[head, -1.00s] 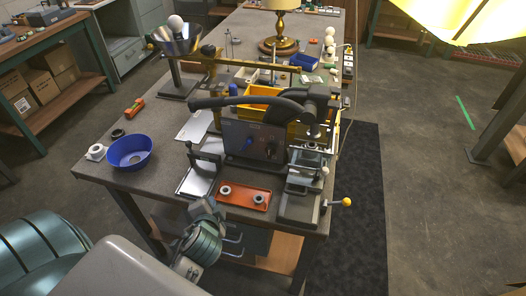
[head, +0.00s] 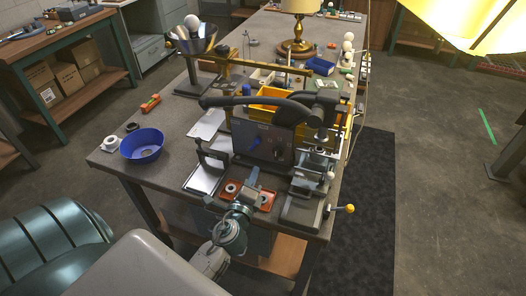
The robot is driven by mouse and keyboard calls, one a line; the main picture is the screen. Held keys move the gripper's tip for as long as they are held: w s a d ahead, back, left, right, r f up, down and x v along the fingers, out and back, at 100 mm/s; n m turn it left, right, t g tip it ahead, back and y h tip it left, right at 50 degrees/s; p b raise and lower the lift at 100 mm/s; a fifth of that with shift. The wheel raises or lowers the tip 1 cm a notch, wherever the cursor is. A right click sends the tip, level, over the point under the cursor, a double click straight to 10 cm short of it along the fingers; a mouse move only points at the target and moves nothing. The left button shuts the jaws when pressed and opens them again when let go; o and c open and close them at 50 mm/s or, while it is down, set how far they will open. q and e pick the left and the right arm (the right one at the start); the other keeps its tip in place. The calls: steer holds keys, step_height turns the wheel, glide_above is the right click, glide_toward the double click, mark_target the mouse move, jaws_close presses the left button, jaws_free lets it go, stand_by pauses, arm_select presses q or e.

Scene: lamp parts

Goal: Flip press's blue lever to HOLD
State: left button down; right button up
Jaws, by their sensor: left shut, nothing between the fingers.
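The press (head: 268,158) stands near the front of the table, its dark control panel facing me. My left gripper (head: 252,178) is shut and empty. It is in front of the panel, below the lever and apart from it in the picture, over the orange-red tray (head: 268,199). My right gripper is not in view.
A clamp-like stand (head: 201,179) is left of the tray. A yellow-knobbed handle (head: 349,209) sticks out at the right. The press's thick black arm (head: 250,101) crosses above the panel.

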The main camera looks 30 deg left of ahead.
mark_target(253, 145)
arm_select(q)
steer(key=shift+w, duration=0.1)
steer(key=p+x, duration=0.3)
steer(key=x, duration=0.5)
steer(key=shift+w+a+r, duration=0.1)
steer(key=shift+w+r, duration=0.05)
steer(key=shift+w, duration=0.2)
steer(key=shift+w+a, duration=0.2)
steer(key=shift+w, duration=0.35)
